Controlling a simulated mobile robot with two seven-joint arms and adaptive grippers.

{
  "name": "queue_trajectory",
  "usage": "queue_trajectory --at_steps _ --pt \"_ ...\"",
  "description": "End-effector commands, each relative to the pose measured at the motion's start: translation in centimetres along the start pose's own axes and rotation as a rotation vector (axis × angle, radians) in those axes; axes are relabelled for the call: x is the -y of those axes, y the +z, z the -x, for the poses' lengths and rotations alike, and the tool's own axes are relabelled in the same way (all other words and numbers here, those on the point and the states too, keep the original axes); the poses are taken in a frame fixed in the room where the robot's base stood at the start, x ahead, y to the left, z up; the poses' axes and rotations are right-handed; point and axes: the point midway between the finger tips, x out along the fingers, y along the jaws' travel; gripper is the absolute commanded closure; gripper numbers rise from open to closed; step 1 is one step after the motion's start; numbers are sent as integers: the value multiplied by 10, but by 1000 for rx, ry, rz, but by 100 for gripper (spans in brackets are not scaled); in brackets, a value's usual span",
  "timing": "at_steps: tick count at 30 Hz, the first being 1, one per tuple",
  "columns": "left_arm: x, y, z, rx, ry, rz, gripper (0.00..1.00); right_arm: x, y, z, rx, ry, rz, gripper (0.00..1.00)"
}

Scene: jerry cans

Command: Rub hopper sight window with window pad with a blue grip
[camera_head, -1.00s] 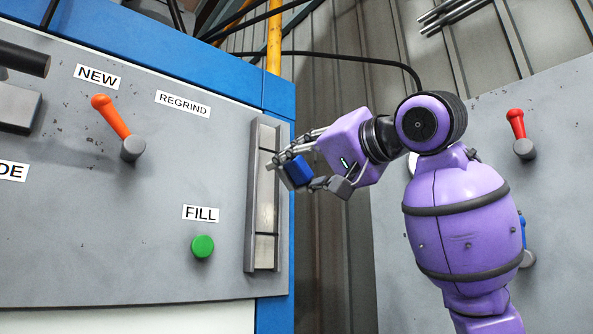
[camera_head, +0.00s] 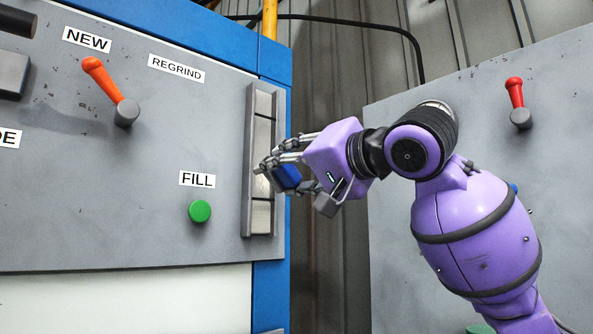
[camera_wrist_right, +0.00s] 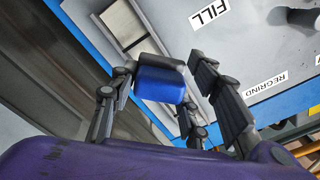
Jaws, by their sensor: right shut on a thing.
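The hopper sight window (camera_head: 262,130) is a tall narrow strip in a grey frame at the right edge of the grey panel. In the right wrist view part of the window (camera_wrist_right: 122,25) shows beyond the fingers. My right gripper (camera_head: 273,178) is shut on the window pad by its blue grip (camera_head: 288,177), at the lower half of the window. The blue grip (camera_wrist_right: 160,84) sits between the fingers in the wrist view. The pad's face is hidden, so I cannot tell whether it touches the glass. My left gripper is not in view.
The panel carries an orange lever (camera_head: 108,88), a green button (camera_head: 200,211) and NEW, REGRIND and FILL labels. A grey panel (camera_head: 560,130) with a red lever (camera_head: 516,95) stands at the right. Dark corrugated wall lies between.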

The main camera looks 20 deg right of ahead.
Motion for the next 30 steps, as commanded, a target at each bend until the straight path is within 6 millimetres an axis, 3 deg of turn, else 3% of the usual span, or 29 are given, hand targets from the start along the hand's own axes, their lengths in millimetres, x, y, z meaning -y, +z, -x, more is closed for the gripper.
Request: queue_trajectory --at_steps 13,30 --pt "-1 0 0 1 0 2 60 -1 0 -44 1 1 -1 81" --pt "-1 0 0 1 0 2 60 -1 0 -50 1 1 0 81"
